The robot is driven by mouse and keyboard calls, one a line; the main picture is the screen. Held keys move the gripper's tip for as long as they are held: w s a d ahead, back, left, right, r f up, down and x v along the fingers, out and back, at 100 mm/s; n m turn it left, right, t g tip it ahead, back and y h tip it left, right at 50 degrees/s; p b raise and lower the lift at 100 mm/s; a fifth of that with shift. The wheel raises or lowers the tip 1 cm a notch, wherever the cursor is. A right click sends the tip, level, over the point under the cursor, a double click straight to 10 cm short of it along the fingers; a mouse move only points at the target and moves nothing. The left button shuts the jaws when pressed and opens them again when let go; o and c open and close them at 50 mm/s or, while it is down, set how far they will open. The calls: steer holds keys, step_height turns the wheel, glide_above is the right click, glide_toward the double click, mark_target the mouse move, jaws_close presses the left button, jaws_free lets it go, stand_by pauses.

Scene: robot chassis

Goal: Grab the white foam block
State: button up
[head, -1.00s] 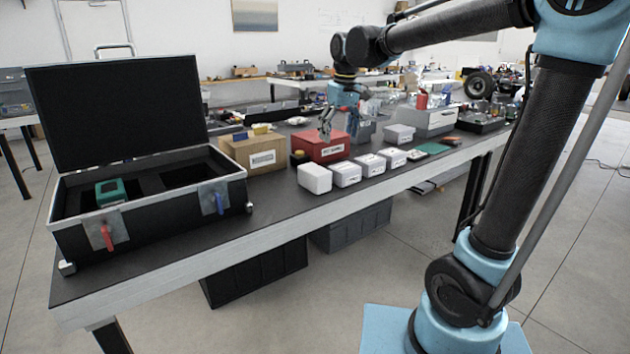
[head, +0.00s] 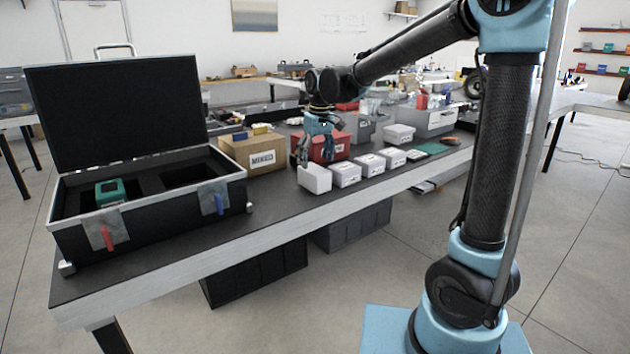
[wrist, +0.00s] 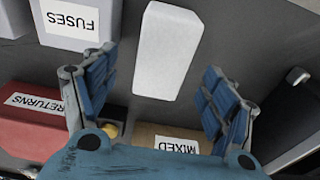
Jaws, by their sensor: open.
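The white foam block (head: 315,181) stands on the dark table near its front edge, at the left end of a row of white boxes. In the wrist view the plain white block (wrist: 168,52) lies ahead between the two blue fingers. My gripper (head: 311,155) is above the block in the head view, pointing down and partly overlapping its back edge. In the wrist view my gripper (wrist: 161,78) is open and empty, with a finger on each side of the block's line. I cannot tell the remaining height gap.
A white box labelled FUSES (wrist: 78,20) sits beside the block. A red RETURNS bin (wrist: 30,120) and a cardboard MIXED box (head: 262,157) stand close behind. An open black case (head: 150,225) fills the table's left end.

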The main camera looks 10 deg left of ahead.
mark_target(315, 169)
steer(key=shift+a+f, duration=0.15)
steer(key=shift+f, duration=1.65)
steer(key=shift+a+f, duration=0.1)
steer(key=shift+f, duration=1.7)
steer(key=c, duration=1.1)
